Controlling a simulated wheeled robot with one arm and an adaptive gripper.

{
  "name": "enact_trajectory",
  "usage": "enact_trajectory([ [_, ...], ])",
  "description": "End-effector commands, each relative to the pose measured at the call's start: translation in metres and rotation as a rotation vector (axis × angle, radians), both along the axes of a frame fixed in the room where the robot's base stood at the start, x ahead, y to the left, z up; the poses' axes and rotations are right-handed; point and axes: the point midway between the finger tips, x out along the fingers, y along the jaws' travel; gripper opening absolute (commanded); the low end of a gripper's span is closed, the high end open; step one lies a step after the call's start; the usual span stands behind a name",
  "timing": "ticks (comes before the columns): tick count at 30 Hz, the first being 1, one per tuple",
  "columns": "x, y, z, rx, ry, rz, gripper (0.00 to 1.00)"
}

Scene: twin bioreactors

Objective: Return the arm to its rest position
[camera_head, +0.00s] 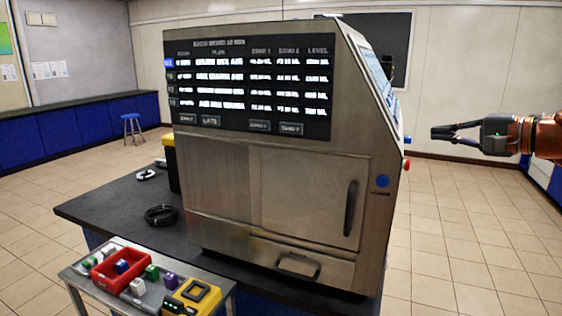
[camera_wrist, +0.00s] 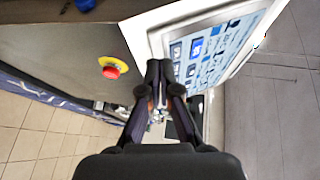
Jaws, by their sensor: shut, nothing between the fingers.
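My gripper (camera_head: 440,132) is at the right of the head view, beside the steel machine (camera_head: 220,190) and apart from it in the picture. Its fingers are shut and empty, pointing left. My arm's orange link runs off the right edge. In the wrist view my gripper (camera_wrist: 159,68) shows closed fingertips in front of the machine's side touch panel (camera_wrist: 205,55). A red stop button on a yellow base (camera_wrist: 113,69) sits on the machine face, left of the fingers. I cannot tell the exact gap to the panel.
The machine stands on a dark bench (camera_head: 110,208). A small cart (camera_head: 100,284) at lower left holds a red tray (camera_head: 112,278), small coloured blocks and a yellow device (camera_head: 193,297). A blue stool (camera_head: 132,125) stands behind. Tiled floor right of the machine is clear.

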Motion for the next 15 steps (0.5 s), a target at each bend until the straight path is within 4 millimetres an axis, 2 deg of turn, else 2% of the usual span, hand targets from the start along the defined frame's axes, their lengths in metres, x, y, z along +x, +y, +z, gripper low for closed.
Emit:
enact_trajectory([
  [1,-0.002,0.019,-0.009,-0.023,0.024,0.029,0.00],
  [5,-0.014,0.070,-0.038,-0.104,0.092,0.112,0.00],
  [8,-0.033,0.117,-0.073,-0.195,0.168,0.196,0.00],
  [12,-0.073,0.172,-0.127,-0.346,0.271,0.314,0.00],
  [15,-0.110,0.200,-0.167,-0.467,0.344,0.395,0.00],
])
